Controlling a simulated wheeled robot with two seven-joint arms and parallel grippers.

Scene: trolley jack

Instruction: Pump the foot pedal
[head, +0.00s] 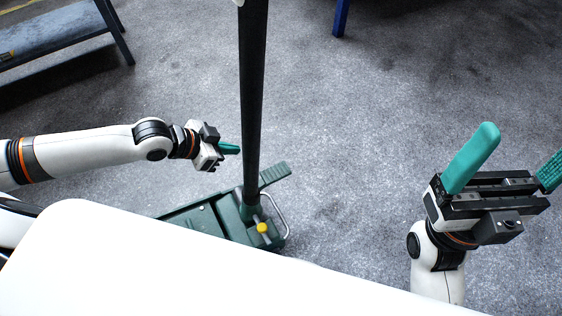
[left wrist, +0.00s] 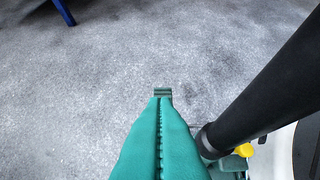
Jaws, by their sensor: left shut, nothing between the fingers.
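The green trolley jack (head: 205,222) sits on the floor, partly hidden at the lower left of the head view. Its ribbed foot pedal (head: 275,173) sticks out to the right behind the black handle's foot. In the left wrist view a small end of the pedal (left wrist: 163,91) shows just past the fingertips; the fingers hide the rest. My left gripper (head: 238,149) is shut and empty, left of the handle and above the pedal's level in the picture. Its teal fingers (left wrist: 160,105) are pressed together. My right gripper (head: 518,143) is wide open and empty, at the right.
The long black handle (head: 252,90) rises steeply between my left gripper and the open floor. A yellow knob (head: 262,227) and a metal loop (head: 281,222) are at the jack's end. A grey bench (head: 60,42) stands upper left; a blue leg (head: 340,18) is at the back.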

